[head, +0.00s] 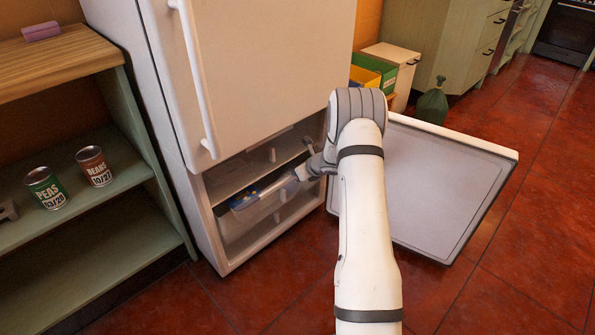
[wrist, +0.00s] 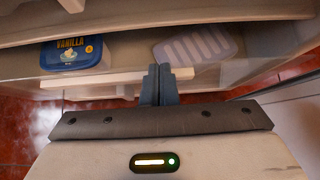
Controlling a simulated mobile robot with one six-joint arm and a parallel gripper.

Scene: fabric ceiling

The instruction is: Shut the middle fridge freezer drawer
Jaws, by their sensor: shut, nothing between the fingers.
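The fridge (head: 260,65) has its lower freezer compartment open. A freezer drawer (head: 262,207) with a pale front sits inside, holding blue items; whether it stands out a little I cannot tell. In the wrist view, the drawer's pale front edge (wrist: 110,78) runs across, with a blue vanilla tub (wrist: 72,53) and a ridged white tray (wrist: 195,45) behind it. My gripper (head: 303,173) is at the right part of the drawer front. In the wrist view my gripper (wrist: 158,72) is shut and empty, its fingertips overlapping the front edge. Contact is unclear. My arm hides part of the compartment.
The freezer door (head: 440,185) is swung open on the right, close to my arm. Red floor lies clear in front.

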